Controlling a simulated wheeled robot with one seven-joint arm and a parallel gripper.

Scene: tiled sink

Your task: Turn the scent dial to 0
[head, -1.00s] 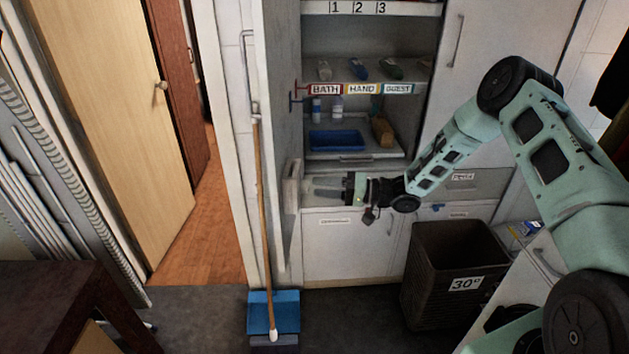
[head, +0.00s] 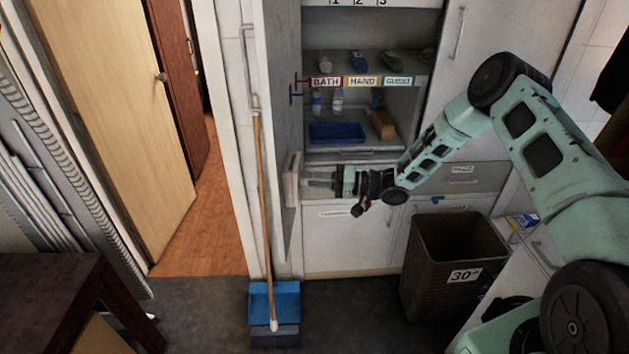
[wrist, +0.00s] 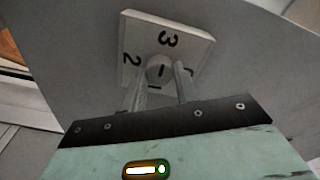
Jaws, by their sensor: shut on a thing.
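The scent dial's white square plate (wrist: 197,38) shows a 3, a 2 and a partly hidden mark at the right in the wrist view. A small round pale knob (wrist: 158,66) sits at its middle, with a short dark line on or just below it. My gripper (wrist: 161,80) has its two fingers on either side of the knob and is shut on it. The fingers hide the lower part of the plate; no 0 shows. In the head view the plate (head: 292,178) is seen edge-on on the cabinet's side, with my gripper (head: 306,180) at its right face.
A shelf unit behind holds a blue tray (head: 335,132), bottles and labels. A broom (head: 262,220) leans at the left beside a blue dustpan (head: 274,300). A dark basket (head: 440,290) stands on the floor below my arm.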

